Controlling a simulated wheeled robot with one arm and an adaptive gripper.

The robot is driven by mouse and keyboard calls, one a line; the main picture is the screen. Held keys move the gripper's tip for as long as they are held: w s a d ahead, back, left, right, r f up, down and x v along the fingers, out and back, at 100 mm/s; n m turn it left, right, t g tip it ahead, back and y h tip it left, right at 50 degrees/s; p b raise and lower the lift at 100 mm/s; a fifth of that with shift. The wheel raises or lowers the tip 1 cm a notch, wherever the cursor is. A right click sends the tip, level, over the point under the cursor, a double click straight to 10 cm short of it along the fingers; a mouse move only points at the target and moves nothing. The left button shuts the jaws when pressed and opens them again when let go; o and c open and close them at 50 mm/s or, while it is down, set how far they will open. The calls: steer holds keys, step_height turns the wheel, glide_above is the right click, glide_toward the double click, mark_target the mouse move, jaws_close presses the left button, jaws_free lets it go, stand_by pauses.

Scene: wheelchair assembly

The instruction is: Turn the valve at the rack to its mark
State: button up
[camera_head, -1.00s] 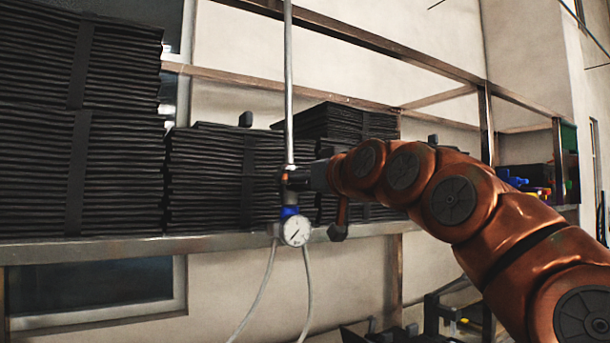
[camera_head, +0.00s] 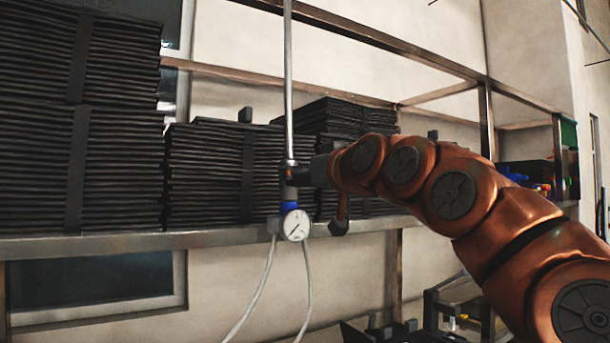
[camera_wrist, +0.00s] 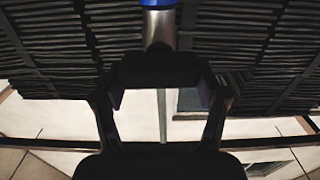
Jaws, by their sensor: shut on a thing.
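The valve stands on an upright metal pipe (camera_head: 288,90) in front of the rack. A blue collar (camera_head: 289,206) and a round white gauge (camera_head: 296,225) sit just below my gripper (camera_head: 291,176). My gripper reaches in from the right and is shut on the valve, whose handle is mostly hidden by the fingers. In the wrist view my gripper (camera_wrist: 161,92) closes around a dark part in front of the pipe (camera_wrist: 162,118), and the blue collar (camera_wrist: 158,3) shows at the top edge. I cannot make out the mark or the handle's angle.
The rack's shelf edge (camera_head: 130,243) runs behind the valve. Tall stacks of black folded sheets (camera_head: 205,175) stand on it, close behind my gripper. Two pale hoses (camera_head: 262,285) hang below the gauge. Metal rack posts (camera_head: 486,122) stand to the right.

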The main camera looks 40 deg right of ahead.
steer(key=n, duration=0.1)
steer(key=n+b, duration=0.1)
steer(key=n, duration=0.2)
steer(key=shift+a+f+b, duration=0.1)
steer(key=shift+a+b, duration=0.15)
steer(key=shift+b, duration=0.15)
steer(key=n, duration=0.4)
steer(key=shift+a+n, duration=0.2)
steer(key=shift+n, duration=0.1)
steer(key=n, duration=0.4)
steer(key=shift+a+f+n+p, duration=0.1)
steer(key=shift+n+p, duration=0.2)
steer(key=shift+p, duration=0.1)
steer(key=shift+f+n+p, duration=0.15)
steer(key=shift+n+p, duration=0.2)
steer(key=shift+n, duration=0.8)
steer(key=shift+f+n+p, duration=0.1)
steer(key=shift+n+p, duration=0.2)
steer(key=shift+n, duration=0.85)
steer(key=o, duration=1.2)
steer(key=shift+w+f, duration=0.1)
steer(key=shift+c, duration=0.2)
